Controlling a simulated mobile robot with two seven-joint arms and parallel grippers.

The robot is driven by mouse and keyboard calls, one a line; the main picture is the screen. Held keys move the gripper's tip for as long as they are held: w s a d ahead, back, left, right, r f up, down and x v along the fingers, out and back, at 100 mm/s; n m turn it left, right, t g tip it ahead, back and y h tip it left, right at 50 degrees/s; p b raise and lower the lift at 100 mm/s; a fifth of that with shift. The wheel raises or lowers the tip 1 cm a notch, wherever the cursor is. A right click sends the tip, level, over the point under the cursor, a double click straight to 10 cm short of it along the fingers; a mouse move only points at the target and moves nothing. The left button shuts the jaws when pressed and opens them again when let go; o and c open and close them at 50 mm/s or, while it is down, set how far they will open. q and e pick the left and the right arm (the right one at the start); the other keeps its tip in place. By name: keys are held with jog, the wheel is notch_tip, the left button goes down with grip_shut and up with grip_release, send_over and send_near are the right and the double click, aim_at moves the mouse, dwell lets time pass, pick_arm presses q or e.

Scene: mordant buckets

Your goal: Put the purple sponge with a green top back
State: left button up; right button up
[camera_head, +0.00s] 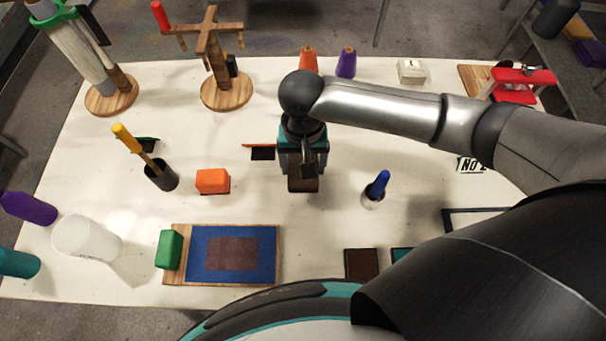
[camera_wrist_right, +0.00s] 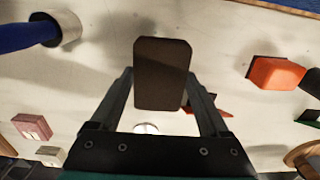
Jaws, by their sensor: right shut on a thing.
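My right gripper (camera_head: 303,172) points down over the middle of the white table. It is shut on a dark brown block (camera_head: 303,186), which also shows between the fingers (camera_wrist_right: 160,108) in the right wrist view (camera_wrist_right: 162,74). I see no clear purple or green on this block, so I cannot tell whether it is the purple sponge with a green top. Its upper part is hidden by the gripper. A green block (camera_head: 169,250) stands at the left end of a wooden board. My left gripper is not in view.
An orange block (camera_head: 212,181) and a dark cup with a yellow-handled tool (camera_head: 161,176) stand left of the gripper. A blue-topped tool in a white cup (camera_head: 373,198) stands right. A blue mat (camera_head: 208,255) and a brown tile (camera_head: 361,264) lie in front.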

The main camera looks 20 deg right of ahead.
jog(key=shift+f+b, duration=0.35)
jog(key=shift+f, duration=2.1)
jog(key=shift+f, duration=0.1)
jog(key=o, duration=1)
jog(key=shift+o, duration=0.2)
notch_tip(320, 180, up, 12)
jog(key=shift+r+p, duration=0.15)
jog(key=shift+p, duration=0.7)
